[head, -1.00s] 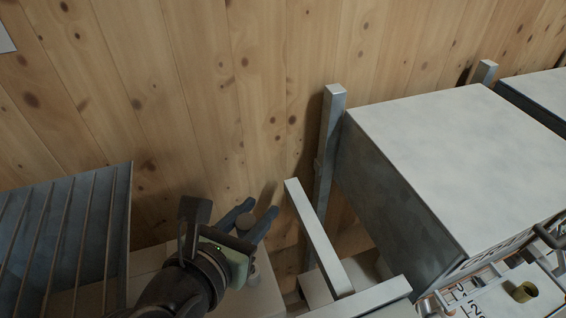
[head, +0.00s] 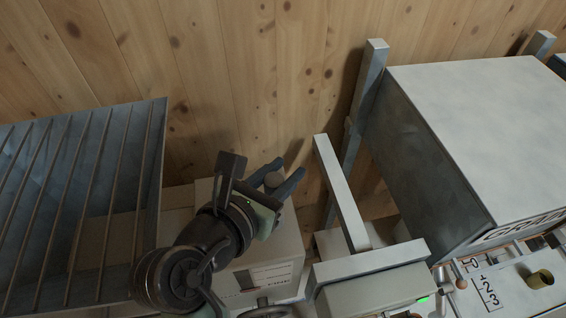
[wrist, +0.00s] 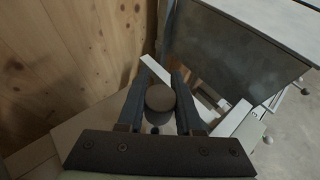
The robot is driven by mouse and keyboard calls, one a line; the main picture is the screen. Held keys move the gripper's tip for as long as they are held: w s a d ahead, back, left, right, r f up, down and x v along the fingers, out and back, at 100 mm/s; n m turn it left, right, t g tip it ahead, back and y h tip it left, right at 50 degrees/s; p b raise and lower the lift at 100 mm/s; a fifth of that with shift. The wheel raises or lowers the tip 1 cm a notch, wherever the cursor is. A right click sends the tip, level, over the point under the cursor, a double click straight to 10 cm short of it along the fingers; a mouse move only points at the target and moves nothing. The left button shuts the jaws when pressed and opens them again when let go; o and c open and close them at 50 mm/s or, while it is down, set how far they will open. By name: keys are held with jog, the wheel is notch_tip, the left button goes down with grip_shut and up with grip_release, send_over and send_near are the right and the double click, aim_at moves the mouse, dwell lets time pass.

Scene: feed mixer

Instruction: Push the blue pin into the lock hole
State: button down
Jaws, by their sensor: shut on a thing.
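My gripper (head: 275,179) is shut on a round, dull grey-brown knob (wrist: 160,97), which sits between its two dark fingers in the wrist view. No lock hole can be made out with certainty. The gripper hides what lies beneath it.
A pale metal bar (head: 341,190) stands close to the right of my gripper. Beyond it are a post (head: 368,85) and a large grey box (head: 480,120). A slatted bin (head: 155,170) is at the left. A plank wall (head: 240,80) closes the back.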

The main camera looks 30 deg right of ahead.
jog(key=shift+f+b, duration=0.3)
jog(key=shift+f, duration=0.75)
jog(key=shift+d, duration=0.1)
jog(key=shift+p, duration=1.15)
jog(key=shift+f+b, duration=0.55)
jog(key=shift+f, duration=1.6)
dwell(0.4)
jog(key=c, duration=0.5)
grip_release()
jog(key=b+v, duration=0.2)
jog(key=v, duration=1)
jog(key=shift+b, duration=0.3)
